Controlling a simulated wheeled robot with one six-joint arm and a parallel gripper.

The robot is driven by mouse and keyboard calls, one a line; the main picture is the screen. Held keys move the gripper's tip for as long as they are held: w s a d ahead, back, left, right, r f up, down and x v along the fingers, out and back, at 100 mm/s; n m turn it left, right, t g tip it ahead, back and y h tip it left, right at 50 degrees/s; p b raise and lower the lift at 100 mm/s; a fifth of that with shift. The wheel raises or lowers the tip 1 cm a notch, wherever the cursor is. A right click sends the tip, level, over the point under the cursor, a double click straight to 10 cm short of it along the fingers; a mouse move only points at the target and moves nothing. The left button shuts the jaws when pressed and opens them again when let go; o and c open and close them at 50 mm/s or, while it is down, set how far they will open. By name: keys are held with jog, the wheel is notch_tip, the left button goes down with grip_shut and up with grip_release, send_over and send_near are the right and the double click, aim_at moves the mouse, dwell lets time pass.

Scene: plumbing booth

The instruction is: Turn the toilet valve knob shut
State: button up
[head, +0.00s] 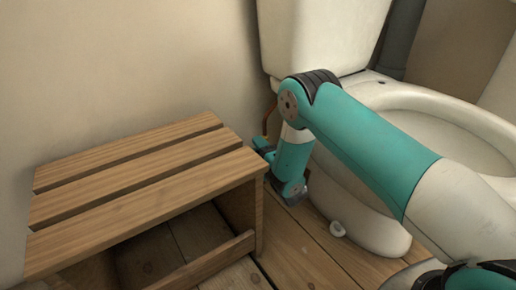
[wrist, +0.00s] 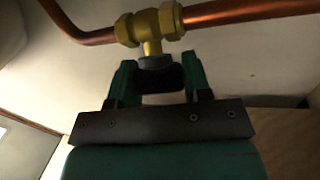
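A dark valve knob (wrist: 160,74) sits below a brass valve (wrist: 152,30) on a copper pipe in the wrist view. My gripper (wrist: 160,80) has one green finger on each side of the knob, and the knob fills the gap between them, so it looks shut on the knob. In the head view my gripper (head: 262,146) is low, behind the bench and beside the toilet (head: 372,205). The knob and valve are hidden there; only a bit of copper pipe (head: 268,116) shows near the wall.
A slatted wooden bench (head: 145,175) stands at the left, its right end close to my gripper. The toilet stands at the right, behind my arm. A copper pipe (wrist: 250,10) runs across the top of the wrist view. Some wooden floor (head: 310,245) is clear between bench and toilet.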

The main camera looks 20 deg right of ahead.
jog(key=shift+m+t, duration=0.6)
jog(key=shift+t, duration=0.1)
jog(key=o, duration=0.9)
jog(key=shift+d, duration=0.1)
jog(key=shift+s, duration=0.1)
